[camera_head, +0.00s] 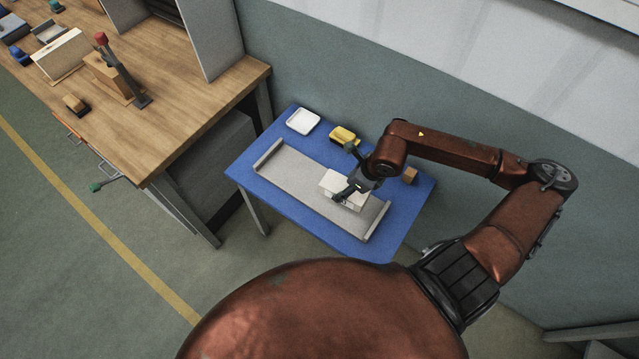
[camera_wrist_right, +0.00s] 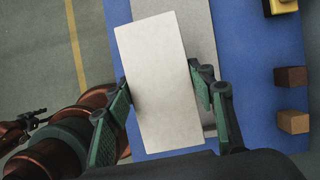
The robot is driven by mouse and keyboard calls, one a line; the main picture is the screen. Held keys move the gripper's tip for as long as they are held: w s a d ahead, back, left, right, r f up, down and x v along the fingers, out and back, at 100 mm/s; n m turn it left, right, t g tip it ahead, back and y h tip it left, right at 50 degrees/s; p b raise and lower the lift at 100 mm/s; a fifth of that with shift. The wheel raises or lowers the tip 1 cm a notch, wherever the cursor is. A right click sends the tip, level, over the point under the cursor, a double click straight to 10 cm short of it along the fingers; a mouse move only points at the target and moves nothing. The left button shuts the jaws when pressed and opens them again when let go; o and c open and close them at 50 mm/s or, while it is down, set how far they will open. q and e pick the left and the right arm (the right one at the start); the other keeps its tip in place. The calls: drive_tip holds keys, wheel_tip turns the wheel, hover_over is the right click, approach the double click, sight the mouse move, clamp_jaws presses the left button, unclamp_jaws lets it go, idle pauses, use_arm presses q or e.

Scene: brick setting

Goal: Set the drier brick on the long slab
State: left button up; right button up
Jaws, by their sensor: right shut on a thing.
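A pale, off-white brick (camera_head: 333,181) is held in my right gripper (camera_head: 352,186), over the right part of the long grey slab (camera_head: 292,175). The slab has a raised lip at each end and lies on the blue table. In the right wrist view the brick (camera_wrist_right: 158,75) sits between the two green-padded fingers, with the slab (camera_wrist_right: 200,45) behind it. Whether the brick's underside touches the slab I cannot tell. A dark arm end at the lower left of the wrist view looks like my left gripper (camera_wrist_right: 22,126); its jaws are too small to read.
On the blue table (camera_head: 262,192) are a white tray (camera_head: 303,121), a yellow-topped item (camera_head: 343,135) and a small brown block (camera_head: 410,174). The wrist view shows two brown blocks (camera_wrist_right: 291,77) (camera_wrist_right: 293,122). A wooden workbench (camera_head: 190,100) stands left; the wall is behind.

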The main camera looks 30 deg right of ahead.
sight(330, 178)
drive_tip(key=w+f, duration=0.1)
drive_tip(key=w, duration=0.3)
drive_tip(key=w+a+f, duration=0.1)
drive_tip(key=w, duration=0.1)
drive_tip(key=shift+w+f, duration=0.2)
drive_tip(key=shift+f, duration=0.1)
drive_tip(key=w+f, duration=0.2)
drive_tip(key=f, duration=0.1)
drive_tip(key=w+f+b, duration=0.1)
drive_tip(key=w+f, duration=0.1)
drive_tip(key=shift+w+a, duration=0.1)
drive_tip(key=shift+a, duration=0.15)
drive_tip(key=shift+w+f, duration=0.5)
drive_tip(key=shift+f, duration=0.05)
drive_tip(key=shift+w+f, duration=0.1)
drive_tip(key=shift+f, duration=1.55)
drive_tip(key=shift+f+b, duration=0.15)
drive_tip(key=shift+b, duration=0.15)
drive_tip(key=o, duration=1.5)
